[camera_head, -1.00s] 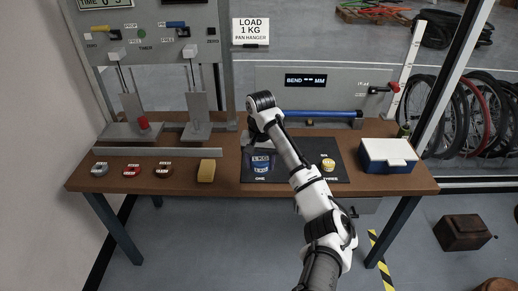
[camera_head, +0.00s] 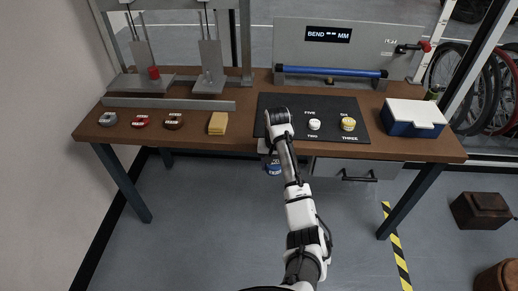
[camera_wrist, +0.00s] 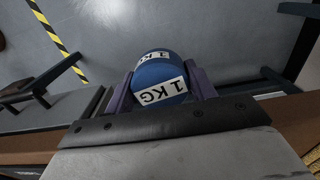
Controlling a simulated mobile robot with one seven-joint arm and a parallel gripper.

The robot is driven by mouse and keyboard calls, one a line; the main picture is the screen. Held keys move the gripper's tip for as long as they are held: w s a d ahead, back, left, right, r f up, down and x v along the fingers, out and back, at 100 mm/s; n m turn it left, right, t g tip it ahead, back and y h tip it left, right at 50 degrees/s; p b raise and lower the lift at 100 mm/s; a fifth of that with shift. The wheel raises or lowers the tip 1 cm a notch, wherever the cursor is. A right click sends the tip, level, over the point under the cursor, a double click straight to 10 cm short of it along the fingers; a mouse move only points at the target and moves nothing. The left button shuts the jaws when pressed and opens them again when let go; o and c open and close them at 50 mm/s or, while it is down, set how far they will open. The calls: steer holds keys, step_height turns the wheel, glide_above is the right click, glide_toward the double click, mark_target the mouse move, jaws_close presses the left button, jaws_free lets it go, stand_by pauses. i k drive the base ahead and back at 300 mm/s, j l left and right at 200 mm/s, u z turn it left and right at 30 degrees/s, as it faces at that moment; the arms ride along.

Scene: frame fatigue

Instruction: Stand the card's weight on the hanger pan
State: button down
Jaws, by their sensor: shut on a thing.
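My gripper (camera_wrist: 160,88) is shut on a blue cylindrical weight (camera_wrist: 158,72) with white 1 KG labels, one purple finger on each side. In the head view the blue weight (camera_head: 273,168) hangs below my gripper (camera_head: 270,152), just in front of the table's front edge and above the floor. Two grey upright stands with thin rods and flat bases are at the back left, a left one (camera_head: 136,60) and a right one (camera_head: 210,60). A red piece (camera_head: 154,73) sits on the left one. I cannot tell which part is the hanger pan. The load card is out of view.
The black mat (camera_head: 268,104) holds a white weight (camera_head: 314,124) and a yellow weight (camera_head: 348,124). Several small discs (camera_head: 141,121) and a yellow block (camera_head: 217,123) lie front left. A blue-and-white box (camera_head: 413,118) is at right. A metal rail (camera_head: 168,104) runs before the stands.

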mark_target(128, 81)
steer(key=i+l+u, duration=0.1)
steer(key=u, duration=1.1)
